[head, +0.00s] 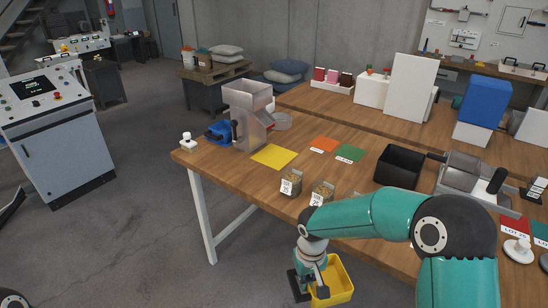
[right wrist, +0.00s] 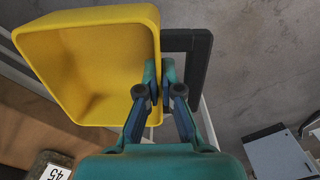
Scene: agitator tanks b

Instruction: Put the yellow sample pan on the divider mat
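The yellow sample pan (head: 338,278) hangs in the air in front of the table's near edge, in my right gripper (head: 312,284). In the right wrist view the open yellow pan (right wrist: 95,65) fills the upper left, and my right gripper (right wrist: 160,80) is shut at its side edge. A dark square loop (right wrist: 188,42) stands out beside that edge. My left gripper is not in view.
A metal hopper machine (head: 249,110) stands behind the yellow mat. Two labelled jars (head: 291,184) (head: 322,193) stand near the front edge. A black bin (head: 399,166) and a metal device (head: 461,176) stand to the right. My right arm hides part of the table.

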